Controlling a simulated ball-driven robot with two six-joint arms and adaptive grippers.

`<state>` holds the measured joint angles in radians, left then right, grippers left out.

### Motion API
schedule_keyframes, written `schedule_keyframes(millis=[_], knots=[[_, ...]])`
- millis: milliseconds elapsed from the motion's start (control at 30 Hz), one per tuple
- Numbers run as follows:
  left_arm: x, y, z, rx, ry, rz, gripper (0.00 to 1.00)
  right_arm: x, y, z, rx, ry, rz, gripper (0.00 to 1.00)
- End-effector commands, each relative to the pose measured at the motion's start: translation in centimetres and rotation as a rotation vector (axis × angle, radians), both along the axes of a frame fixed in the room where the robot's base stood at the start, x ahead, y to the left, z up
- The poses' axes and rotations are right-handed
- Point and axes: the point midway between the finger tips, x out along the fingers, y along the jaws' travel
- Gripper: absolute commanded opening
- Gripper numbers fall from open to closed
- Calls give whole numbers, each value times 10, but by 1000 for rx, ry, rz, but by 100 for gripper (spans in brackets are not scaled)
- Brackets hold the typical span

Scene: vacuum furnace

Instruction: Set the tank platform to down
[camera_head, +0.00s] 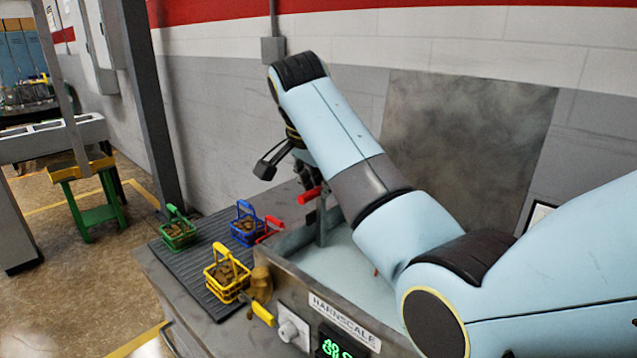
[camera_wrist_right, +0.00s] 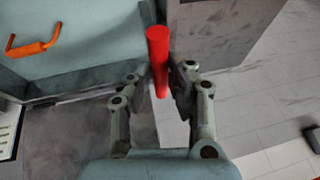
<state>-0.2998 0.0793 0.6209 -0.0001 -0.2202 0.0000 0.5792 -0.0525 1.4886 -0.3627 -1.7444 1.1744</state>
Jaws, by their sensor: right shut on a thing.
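The tank (camera_head: 300,285) with its "HARNSCALE" label sits in the counter and holds pale blue liquid (camera_head: 345,262). A red lever handle (camera_head: 309,195) sticks out by an upright at the tank's far end. My right gripper (camera_wrist_right: 159,80) is shut on the red handle (camera_wrist_right: 158,45), which runs between its fingers in the wrist view. In the head view my right arm hides most of that gripper and part of the tank. I cannot tell the platform's height in the liquid. My left gripper is not in view.
Green (camera_head: 179,231), blue (camera_head: 246,226) and yellow (camera_head: 227,275) baskets with brown pieces stand on a ribbed mat (camera_head: 205,301) left of the tank; a red one is partly hidden. A dial (camera_head: 291,330) and green display (camera_head: 334,347) are on the front. An orange handle (camera_wrist_right: 33,45) shows in the wrist view.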

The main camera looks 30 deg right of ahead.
Motion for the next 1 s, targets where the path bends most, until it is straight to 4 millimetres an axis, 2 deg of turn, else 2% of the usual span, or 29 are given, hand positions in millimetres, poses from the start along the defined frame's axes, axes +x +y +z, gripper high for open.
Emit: schedule_keyframes(millis=[267,533,567,700,1000], knots=[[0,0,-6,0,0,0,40,-1,0,-35,0,4,0,0],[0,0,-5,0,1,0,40,-1,0,-37,1,7,0,0],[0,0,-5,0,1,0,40,-2,0,-37,1,7,0,21],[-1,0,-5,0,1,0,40,-1,0,-36,1,5,0,40],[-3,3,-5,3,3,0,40,0,1,-33,0,0,0,40]])
